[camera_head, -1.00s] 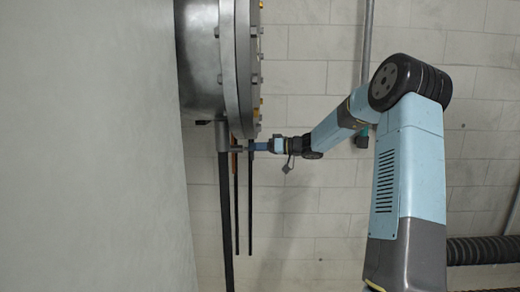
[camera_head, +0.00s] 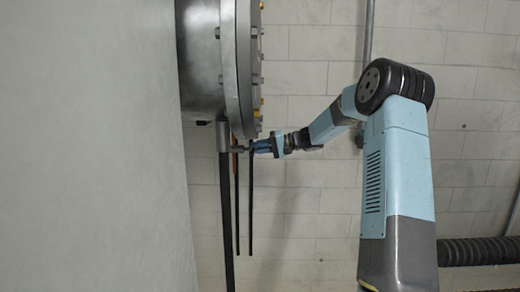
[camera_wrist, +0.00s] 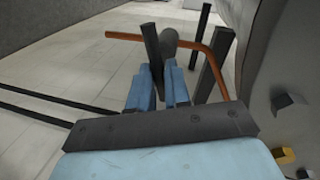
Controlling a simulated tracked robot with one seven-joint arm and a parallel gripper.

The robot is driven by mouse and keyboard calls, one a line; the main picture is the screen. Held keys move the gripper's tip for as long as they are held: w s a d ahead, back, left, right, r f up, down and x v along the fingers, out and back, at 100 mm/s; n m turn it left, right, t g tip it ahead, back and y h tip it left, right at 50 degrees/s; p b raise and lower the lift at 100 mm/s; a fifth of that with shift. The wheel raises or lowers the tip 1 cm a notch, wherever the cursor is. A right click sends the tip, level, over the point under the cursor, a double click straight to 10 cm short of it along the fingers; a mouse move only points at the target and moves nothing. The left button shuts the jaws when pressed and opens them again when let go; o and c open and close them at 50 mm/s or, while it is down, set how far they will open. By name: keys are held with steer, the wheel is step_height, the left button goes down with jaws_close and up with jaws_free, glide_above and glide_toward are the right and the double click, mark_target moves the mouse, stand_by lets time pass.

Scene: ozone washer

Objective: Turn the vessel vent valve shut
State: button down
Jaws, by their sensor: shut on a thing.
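The vessel (camera_head: 203,60) is a grey metal drum with a bolted flange at the upper left of the head view. Below it, beside a grey pipe fitting, my gripper (camera_head: 250,147) reaches in from the right. In the wrist view, the blue fingers of my gripper (camera_wrist: 159,82) are shut on a dark bar (camera_wrist: 152,48), which looks like the vent valve's handle. A rounded dark grey piece (camera_wrist: 169,42) stands just beyond the fingertips. The valve body is too small and too covered in the head view to tell its position.
An orange-brown pipe (camera_wrist: 201,50) bends around the fingertips. Dark upright posts (camera_head: 251,205) stand below the vessel. A pale wall surface (camera_head: 90,150) fills the left side. A ribbed black hose (camera_head: 480,250) lies at the lower right. The floor between is clear.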

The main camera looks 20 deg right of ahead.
steer(key=shift+a+f+m+g, duration=0.2)
steer(key=shift+m+g, duration=0.2)
steer(key=shift+m, duration=0.7)
steer(key=shift+f, duration=0.1)
steer(key=c, duration=1.1)
jaws_free()
steer(key=shift+w+d, duration=0.1)
steer(key=shift+d, duration=0.15)
steer(key=v, duration=1.3)
steer(key=shift+d, duration=0.3)
